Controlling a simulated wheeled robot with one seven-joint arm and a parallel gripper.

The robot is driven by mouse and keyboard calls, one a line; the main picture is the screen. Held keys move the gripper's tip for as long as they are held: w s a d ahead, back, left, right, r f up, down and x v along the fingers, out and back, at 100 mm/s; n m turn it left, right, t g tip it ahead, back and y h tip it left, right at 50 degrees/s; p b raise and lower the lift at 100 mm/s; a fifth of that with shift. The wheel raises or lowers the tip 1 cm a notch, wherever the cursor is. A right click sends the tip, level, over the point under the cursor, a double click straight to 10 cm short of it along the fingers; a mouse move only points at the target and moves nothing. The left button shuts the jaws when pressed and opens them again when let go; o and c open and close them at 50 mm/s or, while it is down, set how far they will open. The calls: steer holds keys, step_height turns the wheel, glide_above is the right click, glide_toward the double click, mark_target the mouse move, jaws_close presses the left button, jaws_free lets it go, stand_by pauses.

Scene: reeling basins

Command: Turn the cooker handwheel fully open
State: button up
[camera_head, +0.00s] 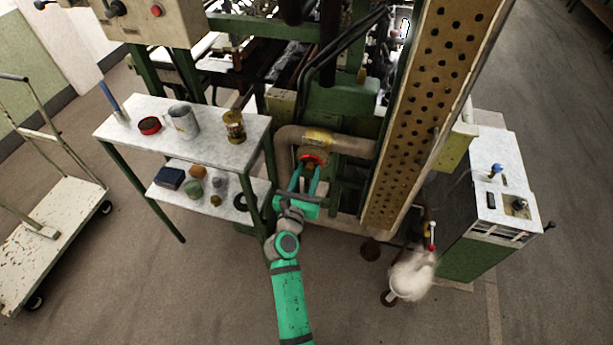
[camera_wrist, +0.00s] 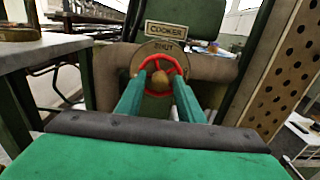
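The cooker handwheel (camera_wrist: 178,68) is a small red ring with a tan hub, below a sign reading "COOKER" and a round plate that seems to read "SHUT". In the head view the red handwheel (camera_head: 313,159) shows on the pipe under the machine, partly hidden by my gripper. My gripper (camera_head: 305,176) reaches up to it from below. In the wrist view its two green fingers (camera_wrist: 160,88) are spread apart, pointing at the wheel's left and right sides. The tips overlap the rim; I cannot tell whether they touch it.
A two-level table (camera_head: 215,146) with a mug, tins and small items stands close left of my arm. A perforated tan panel (camera_head: 425,110) slants down on the right. A green cabinet (camera_head: 470,240) stands further right, with white steam (camera_head: 412,275) beside it. A cart (camera_head: 60,235) stands far left.

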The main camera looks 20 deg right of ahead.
steer(key=shift+c, duration=0.3)
jaws_close()
steer(key=n, duration=0.6)
steer(key=shift+o, duration=0.3)
jaws_free()
steer(key=shift+s+a, duration=0.1)
